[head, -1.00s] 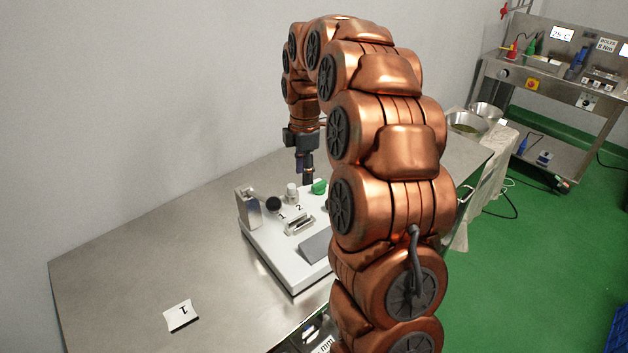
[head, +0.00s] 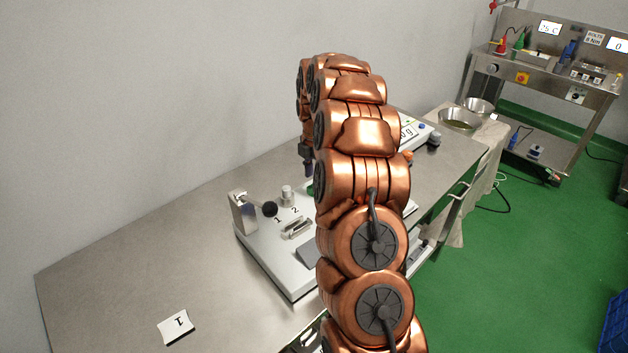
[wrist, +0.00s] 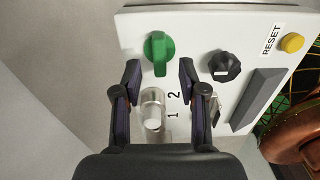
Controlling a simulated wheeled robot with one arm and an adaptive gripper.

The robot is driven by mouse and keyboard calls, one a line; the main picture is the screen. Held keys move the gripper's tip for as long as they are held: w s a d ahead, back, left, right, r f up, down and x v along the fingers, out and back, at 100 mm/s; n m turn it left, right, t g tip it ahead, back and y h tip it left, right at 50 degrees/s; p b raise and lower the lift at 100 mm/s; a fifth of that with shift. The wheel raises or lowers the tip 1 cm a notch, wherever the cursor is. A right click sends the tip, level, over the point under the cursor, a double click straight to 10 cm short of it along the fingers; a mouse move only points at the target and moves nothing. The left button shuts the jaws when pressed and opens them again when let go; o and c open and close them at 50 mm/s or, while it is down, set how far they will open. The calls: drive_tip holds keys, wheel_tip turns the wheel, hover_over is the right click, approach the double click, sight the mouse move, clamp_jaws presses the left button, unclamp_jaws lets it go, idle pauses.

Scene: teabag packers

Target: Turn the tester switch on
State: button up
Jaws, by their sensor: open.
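The tester is a white box (head: 258,245) on the metal table, with its top panel (wrist: 205,55) seen in the wrist view. A green rotary switch (wrist: 159,52) sits on this panel, its raised grip bar running up and down the picture. In the head view it is mostly hidden by my arm. My gripper (wrist: 158,75) is open and empty, its two fingertips apart on the left and right, just below the green switch in the picture. I cannot tell whether they touch the panel. In the head view my gripper (head: 308,168) is partly hidden behind my arm.
Beside the green switch are a black knob (wrist: 224,66) and a yellow button (wrist: 292,43) marked RESET. A metal post (wrist: 153,110) stands between the fingers' bases. A black ball-ended lever (head: 269,209) is at the tester's left. A card (head: 176,326) lies on open table.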

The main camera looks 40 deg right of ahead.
drive_tip(key=shift+f, duration=1.55)
clamp_jaws()
